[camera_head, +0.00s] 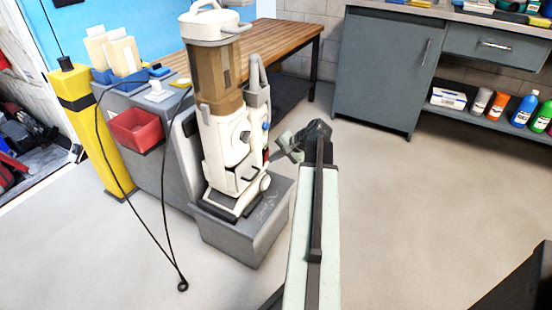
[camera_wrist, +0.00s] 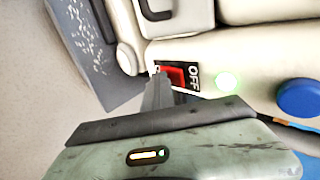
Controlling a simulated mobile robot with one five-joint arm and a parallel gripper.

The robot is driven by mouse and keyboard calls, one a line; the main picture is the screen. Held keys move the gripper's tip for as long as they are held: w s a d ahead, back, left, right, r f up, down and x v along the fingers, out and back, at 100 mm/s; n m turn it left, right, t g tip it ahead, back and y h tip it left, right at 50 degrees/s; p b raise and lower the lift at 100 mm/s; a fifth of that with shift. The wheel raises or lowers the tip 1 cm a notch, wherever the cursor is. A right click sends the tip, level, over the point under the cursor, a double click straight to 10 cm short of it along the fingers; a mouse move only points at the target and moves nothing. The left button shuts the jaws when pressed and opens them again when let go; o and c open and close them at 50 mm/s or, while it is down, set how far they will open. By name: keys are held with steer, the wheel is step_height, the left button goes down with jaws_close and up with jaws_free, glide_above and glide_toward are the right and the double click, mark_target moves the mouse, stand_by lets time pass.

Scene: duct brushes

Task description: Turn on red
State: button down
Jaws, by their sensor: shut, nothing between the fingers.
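A red rocker switch (camera_wrist: 177,75) sits in a black plate on the side of a cream upright vacuum cleaner (camera_head: 225,135). The word OFF is printed beside the switch, at the right in the wrist view. A round green light (camera_wrist: 228,81) glows near it. My gripper (camera_wrist: 161,80) is shut and empty, its tips at the switch's left end and covering part of it. I cannot tell whether they touch it. In the head view my gripper (camera_head: 287,150) is at the vacuum's right side. The switch's tilt is unclear.
A blue knob (camera_wrist: 298,98) is right of the light. The vacuum stands on a grey block (camera_head: 245,230). A grey cabinet with a red bin (camera_head: 137,130) and a yellow post (camera_head: 95,140) are left.

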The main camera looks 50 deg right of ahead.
steer(key=shift+r, duration=0.1)
steer(key=shift+r+p, duration=0.7)
steer(key=shift+p, duration=0.15)
steer(key=s+f+p+v, duration=0.1)
steer(key=p+v, duration=0.6)
steer(key=v, duration=0.6)
steer(key=shift+s+d+f+p, duration=0.3)
steer(key=shift+s+f+p, duration=0.05)
steer(key=shift+s+p, duration=0.1)
